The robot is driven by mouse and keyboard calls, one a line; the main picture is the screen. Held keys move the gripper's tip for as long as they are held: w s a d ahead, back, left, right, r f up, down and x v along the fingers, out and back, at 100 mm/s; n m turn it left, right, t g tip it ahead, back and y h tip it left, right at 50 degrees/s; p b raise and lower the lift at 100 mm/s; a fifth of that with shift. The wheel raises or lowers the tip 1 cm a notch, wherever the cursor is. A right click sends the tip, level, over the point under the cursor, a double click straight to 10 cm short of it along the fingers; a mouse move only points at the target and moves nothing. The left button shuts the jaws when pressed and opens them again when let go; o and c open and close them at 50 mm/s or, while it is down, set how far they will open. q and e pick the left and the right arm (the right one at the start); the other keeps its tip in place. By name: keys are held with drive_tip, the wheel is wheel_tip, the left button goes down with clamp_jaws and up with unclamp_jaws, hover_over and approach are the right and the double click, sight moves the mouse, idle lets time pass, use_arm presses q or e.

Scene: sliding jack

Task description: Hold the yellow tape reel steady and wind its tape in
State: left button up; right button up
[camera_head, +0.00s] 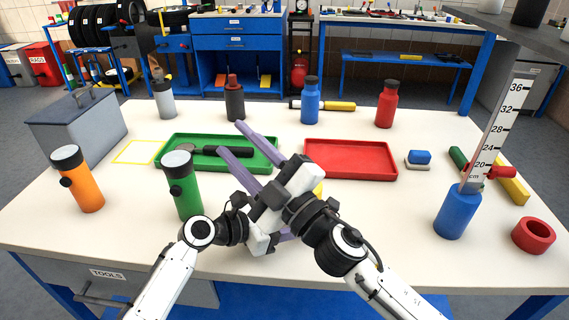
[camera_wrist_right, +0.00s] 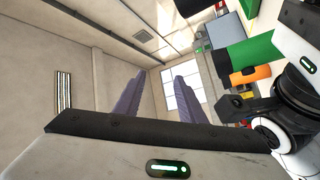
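A small patch of yellow (camera_head: 319,188) shows behind my right wrist in the head view. It may be the yellow tape reel; most of it is hidden by my arms, and no tape can be made out. My right gripper (camera_head: 231,138) points to the upper left over the green tray, its two purple fingers apart. They also show apart in the right wrist view (camera_wrist_right: 155,98), with only wall and window between them. My left gripper (camera_head: 286,236) is just below and behind it, close to or touching it, with its fingers mostly hidden.
A green tray (camera_head: 268,165) with a dark-handled tool and a red tray (camera_head: 350,173) lie mid-table. Orange (camera_head: 88,195) and green (camera_head: 184,195) flashlights stand at left. An upright scale (camera_head: 490,135) rises from a blue cylinder (camera_head: 453,217) at right.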

drive_tip(key=s+d+f+m+t+h, duration=0.35)
drive_tip(key=d+f+m+h, duration=0.6)
drive_tip(key=m, duration=0.75)
drive_tip(key=w+a+r+h, duration=0.1)
drive_tip(key=w+a, duration=0.1)
drive_tip(key=w, duration=0.8)
drive_tip(key=shift+a+r+h, duration=0.15)
drive_tip(key=shift+h, duration=0.2)
clamp_jaws()
